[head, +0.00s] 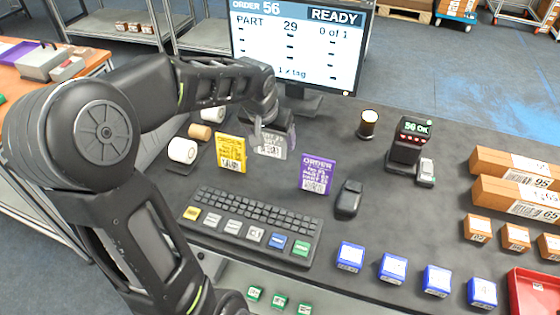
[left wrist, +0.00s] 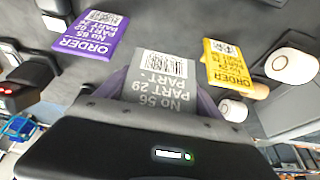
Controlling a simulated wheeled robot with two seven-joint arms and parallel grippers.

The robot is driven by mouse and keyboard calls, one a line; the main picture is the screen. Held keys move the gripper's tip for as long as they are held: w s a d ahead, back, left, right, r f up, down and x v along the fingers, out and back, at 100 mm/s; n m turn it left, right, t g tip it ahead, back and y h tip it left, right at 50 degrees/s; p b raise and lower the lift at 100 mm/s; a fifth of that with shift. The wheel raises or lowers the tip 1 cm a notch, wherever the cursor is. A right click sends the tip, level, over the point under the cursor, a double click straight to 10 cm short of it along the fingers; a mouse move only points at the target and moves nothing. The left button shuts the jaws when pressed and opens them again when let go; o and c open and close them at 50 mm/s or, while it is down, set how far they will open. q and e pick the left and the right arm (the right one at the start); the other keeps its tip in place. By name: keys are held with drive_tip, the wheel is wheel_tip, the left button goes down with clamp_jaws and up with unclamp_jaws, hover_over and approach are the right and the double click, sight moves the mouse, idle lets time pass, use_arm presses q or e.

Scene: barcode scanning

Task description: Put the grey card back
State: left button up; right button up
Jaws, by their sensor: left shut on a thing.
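The grey card (head: 271,147) with a barcode is in my left gripper (head: 272,128), between the yellow card and the purple card. In the left wrist view the grey card (left wrist: 160,80) stands out from the shut fingers and reads No 56, PART 29. Whether its lower edge touches the table or a holder cannot be told. The yellow order card (head: 231,153) stands upright to the left. The purple order card (head: 316,175) stands upright to the right. My right gripper is not in view.
A monitor (head: 298,45) showing READY stands behind. A keyboard (head: 252,224) lies in front of the cards, a black scanner (head: 348,199) to the right. White rolls (head: 183,151) stand left of the yellow card. A display device (head: 410,140) and blue boxes (head: 393,268) are further right.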

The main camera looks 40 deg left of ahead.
use_arm(q)
drive_tip(key=shift+s+r, duration=0.1)
drive_tip(key=shift+s, duration=0.05)
wheel_tip(320, 180, down, 6)
drive_tip(key=shift+f+p, duration=0.2)
drive_tip(key=shift+p, duration=0.15)
drive_tip(key=shift+f, duration=1.85)
drive_tip(key=shift+f, duration=0.15)
drive_tip(key=o, duration=1.3)
